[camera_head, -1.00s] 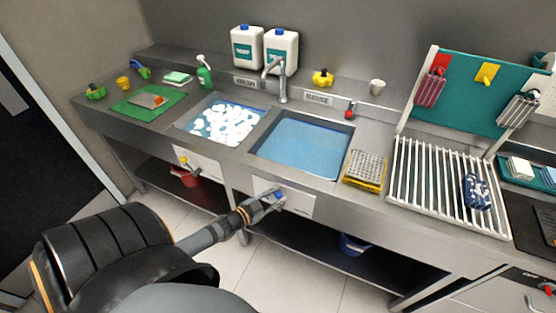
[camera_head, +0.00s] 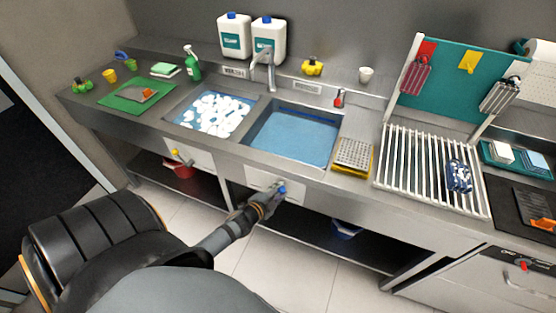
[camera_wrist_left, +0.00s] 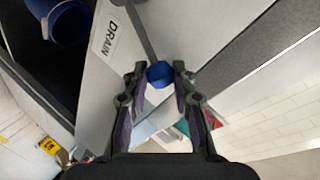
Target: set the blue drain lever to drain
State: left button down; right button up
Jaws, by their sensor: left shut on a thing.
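The blue drain lever (camera_head: 282,188) is on the pale panel (camera_head: 262,182) under the right-hand basin. In the left wrist view its blue knob (camera_wrist_left: 160,73) sits between my two fingertips, on a grey stem that runs up and to the left. A "DRAIN" label (camera_wrist_left: 111,38) is on the panel left of the stem. My left gripper (camera_head: 277,192) is shut on the blue knob; it also shows in the left wrist view (camera_wrist_left: 158,80). The right-hand basin (camera_head: 294,135) holds blue water. My right gripper is not in view.
A yellow lever (camera_head: 175,152) is on the panel under the left-hand basin (camera_head: 212,114), which holds foam. A yellow rack (camera_head: 353,156) and a slatted drainer (camera_head: 430,170) stand to the right. A blue bucket (camera_head: 346,229) is on the lower shelf. The floor in front is clear.

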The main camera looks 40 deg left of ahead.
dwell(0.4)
pick_arm(q)
jog(key=c, duration=1.1)
grip_release()
jog(key=shift+o, duration=0.2)
jog(key=shift+s, duration=0.1)
jog(key=v, duration=1.1)
jog(key=shift+s, duration=0.35)
jog(key=shift+d+r, duration=0.1)
jog(key=shift+r, duration=0.05)
